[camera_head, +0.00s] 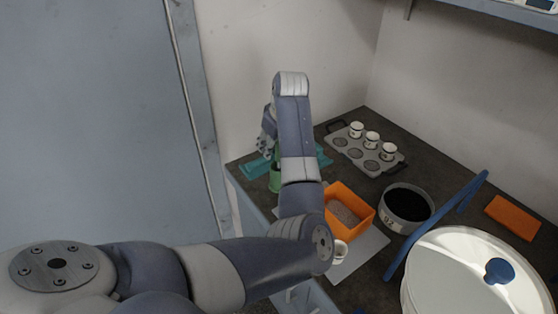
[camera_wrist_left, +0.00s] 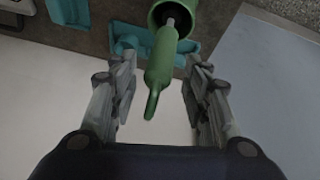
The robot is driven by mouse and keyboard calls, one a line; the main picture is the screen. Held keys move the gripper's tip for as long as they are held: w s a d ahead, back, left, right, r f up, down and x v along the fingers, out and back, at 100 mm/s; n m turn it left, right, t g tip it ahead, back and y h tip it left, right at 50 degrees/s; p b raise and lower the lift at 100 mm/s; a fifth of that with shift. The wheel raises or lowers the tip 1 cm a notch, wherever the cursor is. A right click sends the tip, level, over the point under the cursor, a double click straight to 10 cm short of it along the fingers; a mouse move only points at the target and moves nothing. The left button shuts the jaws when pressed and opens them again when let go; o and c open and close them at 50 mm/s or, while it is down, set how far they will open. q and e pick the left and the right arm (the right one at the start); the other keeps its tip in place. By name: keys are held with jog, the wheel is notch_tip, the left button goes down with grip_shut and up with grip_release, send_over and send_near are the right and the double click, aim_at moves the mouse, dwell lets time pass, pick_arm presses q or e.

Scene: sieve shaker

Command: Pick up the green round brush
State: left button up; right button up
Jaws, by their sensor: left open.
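The green round brush (camera_wrist_left: 159,72) shows in the left wrist view by its green handle and grey shaft. In the head view the green cup (camera_head: 275,182) is partly covered by my left arm. My left gripper (camera_wrist_left: 160,66) is open, with one finger on each side of the handle and gaps between. In the head view my left gripper (camera_head: 266,140) is at the far left of the worktop, partly hidden. My right gripper is not in view.
A teal holder (camera_head: 254,168) lies by the cup. An orange tray (camera_head: 370,211) with grainy material, a dark sieve (camera_head: 430,211) and a grey tray (camera_head: 338,144) with white cups stand to the right. A large white round lid (camera_head: 450,270) is in front. A wall stands behind.

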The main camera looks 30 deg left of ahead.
pick_arm(q)
jog(key=shift+f, duration=0.1)
grip_shut()
